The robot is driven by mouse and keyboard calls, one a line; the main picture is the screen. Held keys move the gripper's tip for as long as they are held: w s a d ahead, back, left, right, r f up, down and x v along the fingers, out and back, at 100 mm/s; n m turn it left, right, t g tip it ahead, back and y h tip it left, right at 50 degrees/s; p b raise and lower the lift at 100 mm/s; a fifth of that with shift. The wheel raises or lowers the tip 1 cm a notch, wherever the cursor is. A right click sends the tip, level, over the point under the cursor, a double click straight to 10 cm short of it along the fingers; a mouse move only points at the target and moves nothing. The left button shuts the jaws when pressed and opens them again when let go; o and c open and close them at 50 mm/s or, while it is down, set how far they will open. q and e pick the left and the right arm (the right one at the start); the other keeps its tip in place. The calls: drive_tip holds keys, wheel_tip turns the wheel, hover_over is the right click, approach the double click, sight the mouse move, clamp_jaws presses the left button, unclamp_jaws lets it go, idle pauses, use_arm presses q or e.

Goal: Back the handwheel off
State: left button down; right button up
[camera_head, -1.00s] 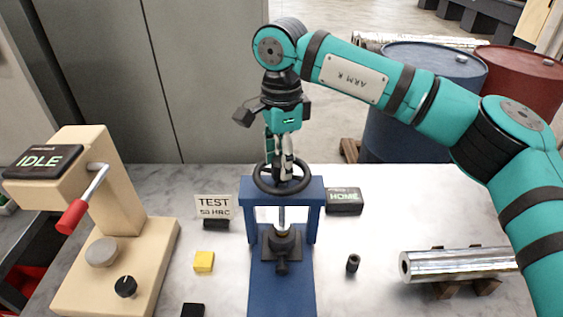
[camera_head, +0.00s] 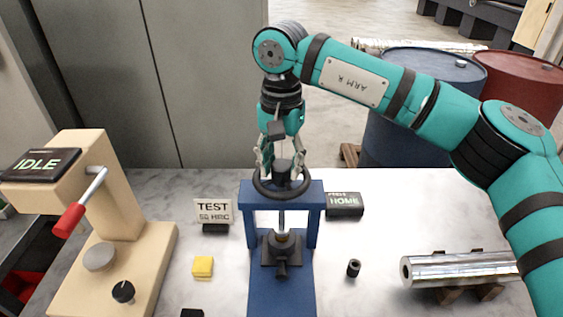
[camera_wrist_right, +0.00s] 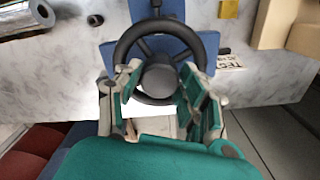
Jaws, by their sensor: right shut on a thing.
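The black handwheel (camera_head: 262,187) sits on top of the blue press frame (camera_head: 250,200), with a screw running down to a dark block below. My right gripper (camera_head: 281,172) points straight down over the middle of the wheel. In the right wrist view its fingers (camera_wrist_right: 158,85) are on either side of the round hub (camera_wrist_right: 157,78), shut on it, and the wheel's rim (camera_wrist_right: 120,50) shows around them. The small "HOME" display (camera_head: 344,204) stands right of the press. My left gripper is not in view.
A beige tester (camera_head: 130,200) with an "IDLE" screen (camera_head: 40,163) and red-handled lever stands at left. A "TEST 58 HRC" sign (camera_head: 213,210), a yellow block (camera_head: 203,267), a small dark cylinder (camera_head: 354,268) and a shiny bar (camera_head: 460,269) are on the table. Barrels stand behind.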

sight(282, 164)
drive_tip(key=shift+r+n, duration=0.1)
drive_tip(key=shift+n, duration=0.5)
drive_tip(key=o, duration=1.2)
wheel_tip(282, 164, up, 12)
drive_tip(key=shift+f, duration=0.1)
